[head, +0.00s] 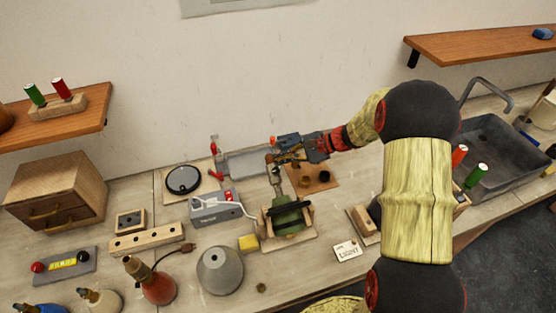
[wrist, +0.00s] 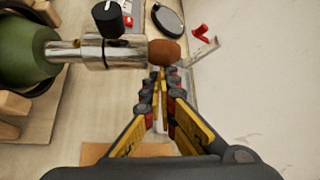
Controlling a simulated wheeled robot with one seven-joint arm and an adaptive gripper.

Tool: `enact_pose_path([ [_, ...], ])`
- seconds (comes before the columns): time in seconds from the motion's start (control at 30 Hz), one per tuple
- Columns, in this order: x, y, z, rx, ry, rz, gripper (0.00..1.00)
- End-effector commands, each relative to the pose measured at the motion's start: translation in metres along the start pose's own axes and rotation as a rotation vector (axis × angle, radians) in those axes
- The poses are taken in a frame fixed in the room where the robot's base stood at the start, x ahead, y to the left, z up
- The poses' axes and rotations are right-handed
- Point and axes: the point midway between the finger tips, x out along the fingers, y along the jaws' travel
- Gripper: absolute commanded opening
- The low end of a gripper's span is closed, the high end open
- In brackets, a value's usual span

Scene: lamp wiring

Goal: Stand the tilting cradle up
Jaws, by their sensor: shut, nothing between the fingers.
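The tilting cradle (head: 298,235) is a wooden stand on a pale board near the middle of the bench. It carries a green rounded body (head: 287,217) with a dark bar across it. A metal stem (head: 276,178) with a brown rounded end runs from the body toward the wall. In the wrist view the stem (wrist: 95,50) lies across the upper left, with the brown end (wrist: 164,52) just beyond my fingertips. My gripper (head: 276,148) is shut and empty beside that brown end. I cannot tell whether they touch.
A grey switch box (head: 215,207) with a white cable stands left of the cradle. A brown board (head: 322,182) with small dark cups is to the right. The wall is close behind my gripper.

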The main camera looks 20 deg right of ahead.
Motion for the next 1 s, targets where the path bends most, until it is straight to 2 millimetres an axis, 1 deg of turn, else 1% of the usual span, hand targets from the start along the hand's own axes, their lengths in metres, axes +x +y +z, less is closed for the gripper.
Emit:
enact_pose_path([
  [0.17, -0.002, -0.001, 0.002, -0.014, 0.000, -0.012, 0.00],
  [0.37, -0.008, -0.002, 0.010, -0.057, 0.001, -0.046, 0.00],
  [0.7, -0.026, -0.003, 0.032, -0.182, 0.002, -0.147, 0.00],
  [1.0, -0.043, 0.000, 0.053, -0.299, 0.001, -0.240, 0.00],
])
